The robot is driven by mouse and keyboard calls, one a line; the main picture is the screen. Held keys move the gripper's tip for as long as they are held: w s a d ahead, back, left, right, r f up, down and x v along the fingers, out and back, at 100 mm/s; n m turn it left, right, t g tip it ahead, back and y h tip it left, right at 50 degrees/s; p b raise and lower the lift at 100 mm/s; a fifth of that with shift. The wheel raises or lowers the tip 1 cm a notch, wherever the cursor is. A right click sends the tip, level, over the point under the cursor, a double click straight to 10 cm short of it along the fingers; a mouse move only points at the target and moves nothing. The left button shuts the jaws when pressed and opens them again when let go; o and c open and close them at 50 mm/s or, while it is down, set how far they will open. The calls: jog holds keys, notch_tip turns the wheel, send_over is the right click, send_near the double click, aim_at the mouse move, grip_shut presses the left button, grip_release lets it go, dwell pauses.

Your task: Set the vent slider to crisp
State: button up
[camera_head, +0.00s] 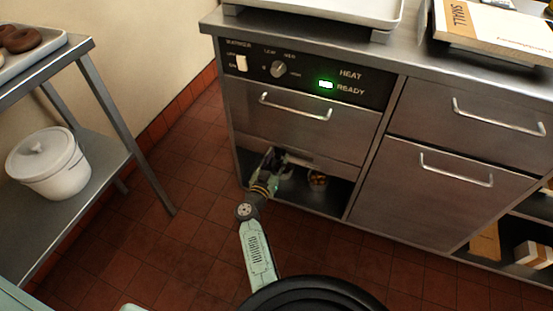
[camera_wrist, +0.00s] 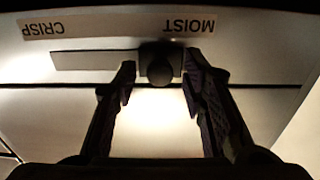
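A CRISP label (camera_wrist: 43,29) is at the left and a MOIST label (camera_wrist: 188,26) is at the right, both upside down. The knob sits below the left end of the MOIST label. My gripper (camera_wrist: 160,72) is open, with one finger on each side of the knob. The right finger is very close to it; I cannot tell whether they touch. In the head view my gripper (camera_head: 272,160) is under the warmer drawer, and the knob is hidden.
The warmer drawer (camera_head: 300,125) is closed above my gripper, under a control panel with a lit green READY light (camera_head: 326,85). A small container (camera_head: 318,180) stands in the open bay. A shelf rack with a white pot (camera_head: 48,165) is at the left. The tiled floor between is clear.

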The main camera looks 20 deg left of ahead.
grip_shut()
dwell(0.7)
